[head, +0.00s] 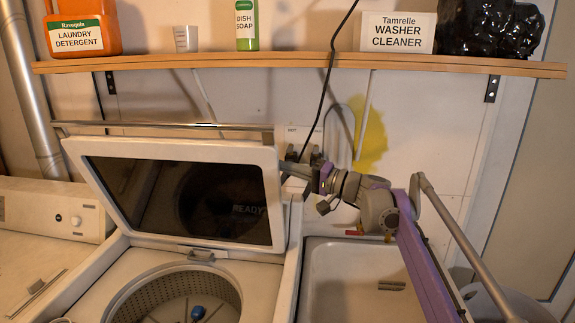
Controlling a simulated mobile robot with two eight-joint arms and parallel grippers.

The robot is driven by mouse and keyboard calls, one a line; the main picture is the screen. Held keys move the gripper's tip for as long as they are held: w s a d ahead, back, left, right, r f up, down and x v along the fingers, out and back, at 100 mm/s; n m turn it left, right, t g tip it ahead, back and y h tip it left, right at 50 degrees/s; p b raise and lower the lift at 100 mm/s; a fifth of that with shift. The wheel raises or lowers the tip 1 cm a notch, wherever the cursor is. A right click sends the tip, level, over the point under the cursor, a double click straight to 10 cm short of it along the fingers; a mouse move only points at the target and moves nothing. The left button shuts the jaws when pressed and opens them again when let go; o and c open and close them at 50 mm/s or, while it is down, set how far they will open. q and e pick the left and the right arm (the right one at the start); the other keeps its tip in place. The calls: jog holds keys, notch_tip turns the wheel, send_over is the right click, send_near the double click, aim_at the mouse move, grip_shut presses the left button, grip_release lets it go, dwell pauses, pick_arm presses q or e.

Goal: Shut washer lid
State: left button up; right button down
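The washer lid (268,200) stands open and tilted back, with a white frame around a dark glass panel that reads "READY". Below it is the washer's open top (260,277), with the round drum (232,299) exposed and a small blue part inside. My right gripper (287,170) is at the lid's upper right edge, reaching in from the right. Its fingertips are small and partly hidden near the lid, so I cannot tell whether they touch it or are open or shut. My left gripper is not in view.
A wooden shelf (300,60) above holds a detergent jug (85,28), dish soap (246,25), a washer cleaner box (397,32) and a black bag (492,28). A sink (340,285) is right of the washer. A black cable (326,85) hangs behind my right gripper.

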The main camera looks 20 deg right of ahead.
jog(key=s+a+f+n+g+y+b, duration=0.1)
jog(key=s+a+f+n+b, duration=0.2)
jog(key=s+f, duration=0.4)
jog(key=s+a+f+n+g+y+b, duration=0.1)
jog(key=s+f+n+b, duration=0.4)
jog(key=f, duration=0.6)
jog(key=s+a+f+n+g+y+b, duration=0.1)
jog(key=s+a+f+n+y+b, duration=0.2)
jog(key=s+f+n, duration=0.4)
jog(key=shift+s+a+f+n+b, duration=0.1)
jog(key=shift+s+a+f+b, duration=0.15)
jog(key=shift+s+a+f, duration=0.35)
jog(key=shift+s+a+f+n+b, duration=0.1)
jog(key=shift+s+a+f+b, duration=0.2)
jog(key=shift+s, duration=0.5)
jog(key=shift+s+a+f+n+b, duration=0.15)
jog(key=shift+s+a+f, duration=0.15)
jog(key=shift+s+a, duration=0.3)
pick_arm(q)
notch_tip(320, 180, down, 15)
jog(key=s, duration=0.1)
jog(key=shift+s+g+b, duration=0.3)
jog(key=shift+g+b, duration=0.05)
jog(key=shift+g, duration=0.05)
pick_arm(e)
jog(key=shift+s+f+n, duration=0.25)
jog(key=shift+f+n, duration=0.2)
jog(key=shift+f, duration=0.45)
